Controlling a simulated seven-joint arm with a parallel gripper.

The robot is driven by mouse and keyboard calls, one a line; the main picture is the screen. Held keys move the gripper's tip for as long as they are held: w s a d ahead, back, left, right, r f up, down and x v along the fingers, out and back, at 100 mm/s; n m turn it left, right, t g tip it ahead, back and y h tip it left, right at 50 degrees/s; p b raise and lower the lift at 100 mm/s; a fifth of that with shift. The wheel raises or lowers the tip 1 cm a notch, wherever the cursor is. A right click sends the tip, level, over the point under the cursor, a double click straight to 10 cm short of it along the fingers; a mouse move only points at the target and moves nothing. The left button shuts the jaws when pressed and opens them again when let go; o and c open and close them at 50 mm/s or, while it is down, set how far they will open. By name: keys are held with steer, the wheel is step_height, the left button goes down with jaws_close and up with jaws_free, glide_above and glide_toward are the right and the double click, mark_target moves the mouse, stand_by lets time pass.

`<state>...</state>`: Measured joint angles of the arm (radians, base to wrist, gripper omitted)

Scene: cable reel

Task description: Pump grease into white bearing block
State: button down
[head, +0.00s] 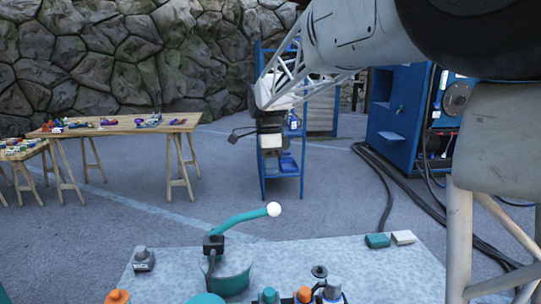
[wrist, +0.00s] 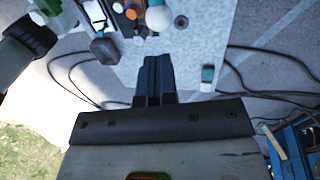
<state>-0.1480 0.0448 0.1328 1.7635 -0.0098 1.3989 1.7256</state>
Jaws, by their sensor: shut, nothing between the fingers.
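A teal pump body (head: 225,272) stands on the speckled table. Its teal lever (head: 245,217) slopes up to the right and ends in a white ball (head: 274,209), which also shows in the wrist view (wrist: 158,18). A small white block (head: 403,237) lies at the table's right back beside a teal block (head: 377,240); both show in the wrist view, teal (wrist: 207,73) and white (wrist: 206,87). I cannot tell whether this white block is the bearing block. My gripper (wrist: 152,60) is shut and empty, raised above the table and apart from the lever.
The speckled table (head: 390,275) also bears a grey block with a knob (head: 144,262), an orange knob (head: 117,297) and several fittings at its front edge. Black cables (head: 385,185) lie on the floor. A wooden table (head: 120,126), blue shelf and blue cabinet (head: 398,125) stand farther back.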

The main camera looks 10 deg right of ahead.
steer(key=f, duration=0.2)
steer(key=s+f, duration=0.1)
steer(key=f, duration=0.5)
steer(key=shift+s+d, duration=0.15)
steer(key=shift+s, duration=0.1)
steer(key=shift+d, duration=0.15)
